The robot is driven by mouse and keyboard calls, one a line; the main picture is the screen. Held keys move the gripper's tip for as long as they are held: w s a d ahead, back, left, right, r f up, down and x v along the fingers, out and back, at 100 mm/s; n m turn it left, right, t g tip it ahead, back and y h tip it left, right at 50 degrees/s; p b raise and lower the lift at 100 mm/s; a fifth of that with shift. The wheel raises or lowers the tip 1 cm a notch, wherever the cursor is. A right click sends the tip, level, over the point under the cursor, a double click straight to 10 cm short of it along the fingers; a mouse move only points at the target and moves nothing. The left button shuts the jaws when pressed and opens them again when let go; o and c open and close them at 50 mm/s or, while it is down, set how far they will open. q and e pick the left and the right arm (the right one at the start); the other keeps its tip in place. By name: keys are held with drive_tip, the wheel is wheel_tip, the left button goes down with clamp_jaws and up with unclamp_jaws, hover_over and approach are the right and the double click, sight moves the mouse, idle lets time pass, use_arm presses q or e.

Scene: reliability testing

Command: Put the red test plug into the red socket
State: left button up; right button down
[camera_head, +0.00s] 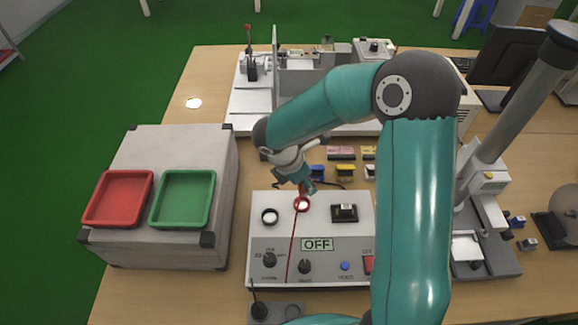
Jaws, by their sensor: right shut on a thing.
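My right gripper (303,184) reaches down over the test box from the upper left of its teal arm. It is shut on the red test plug (302,191), of which only a small red part shows between the fingertips. The red socket (302,204) is a red ring with a pale centre on top of the box, just below the fingertips. I cannot tell whether the plug is in the socket or just above it. A thin red lead (292,245) runs from there down the front of the box. My left gripper is not in view.
The test box (340,225) has a black socket (269,216), knobs and a display reading OFF. A grey case (165,250) with a red tray (118,198) and a green tray (182,198) stands left. A bench machine (300,85) stands behind; a column stand (485,235) stands right.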

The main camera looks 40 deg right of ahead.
drive_tip(key=shift+w+a+f, duration=0.1)
drive_tip(key=shift+w+a, duration=0.05)
drive_tip(key=shift+w, duration=0.05)
drive_tip(key=shift+w+f+b, duration=0.15)
drive_tip(key=shift+f+b, duration=0.05)
drive_tip(key=shift+b, duration=0.1)
wheel_tip(320, 180, down, 5)
drive_tip(key=b, duration=0.4)
idle(1.2)
drive_tip(key=shift+f+b, duration=0.65)
drive_tip(key=c, duration=1)
unclamp_jaws()
drive_tip(key=shift+c, duration=0.2)
drive_tip(key=shift+r, duration=0.15)
